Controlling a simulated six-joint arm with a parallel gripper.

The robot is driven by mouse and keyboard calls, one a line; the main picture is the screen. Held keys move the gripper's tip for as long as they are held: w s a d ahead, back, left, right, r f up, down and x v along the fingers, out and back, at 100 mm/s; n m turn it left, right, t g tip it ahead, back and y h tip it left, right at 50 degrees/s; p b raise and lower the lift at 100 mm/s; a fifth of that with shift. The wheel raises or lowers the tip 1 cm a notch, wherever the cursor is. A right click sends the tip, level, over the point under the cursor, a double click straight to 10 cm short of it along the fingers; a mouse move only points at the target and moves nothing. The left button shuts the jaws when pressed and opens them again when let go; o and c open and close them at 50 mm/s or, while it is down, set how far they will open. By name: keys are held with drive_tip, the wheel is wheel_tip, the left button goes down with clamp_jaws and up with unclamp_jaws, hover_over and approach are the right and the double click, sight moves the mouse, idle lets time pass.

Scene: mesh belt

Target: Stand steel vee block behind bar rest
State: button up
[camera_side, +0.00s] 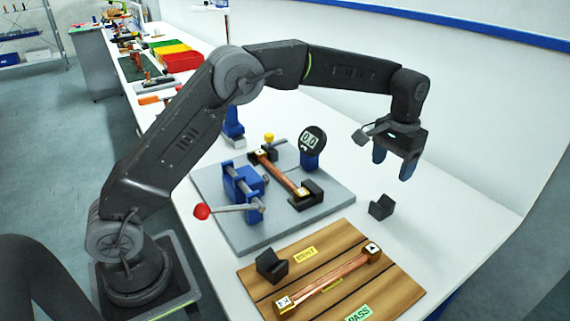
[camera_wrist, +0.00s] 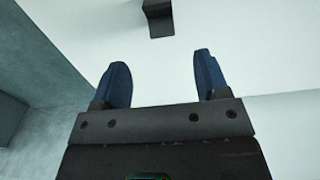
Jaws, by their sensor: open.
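A small dark vee-shaped block (camera_side: 381,207) stands by itself on the white table, right of the grey plate. In the wrist view a dark block (camera_wrist: 157,17) shows at the top edge, partly cut off, beyond my fingertips. A similar dark vee-shaped block (camera_side: 271,265) stands on the wooden board. I cannot tell for sure which is the steel vee block or the bar rest. My gripper (camera_side: 394,164) is open and empty, high above the table, over and beyond the lone block. Its two blue fingers show apart in the wrist view (camera_wrist: 161,68).
The grey plate (camera_side: 225,228) carries a blue clamp (camera_side: 243,187) with a red-knobbed lever, a copper bar (camera_side: 280,172) on dark supports and a round gauge (camera_side: 312,140). The wooden board (camera_side: 385,290) holds another copper bar (camera_side: 325,284). White table around the lone block is clear.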

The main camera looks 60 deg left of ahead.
drive_tip(key=s+a+r+t, duration=0.35)
drive_tip(key=s+r, duration=0.75)
drive_tip(key=s, duration=0.4)
drive_tip(key=s+a+f+t, duration=0.1)
drive_tip(key=s+f, duration=0.1)
drive_tip(key=s, duration=0.7)
drive_tip(key=s+a+f+t, duration=0.1)
drive_tip(key=s+a+f, duration=0.1)
drive_tip(key=s, duration=0.7)
drive_tip(key=shift+s+a, duration=0.3)
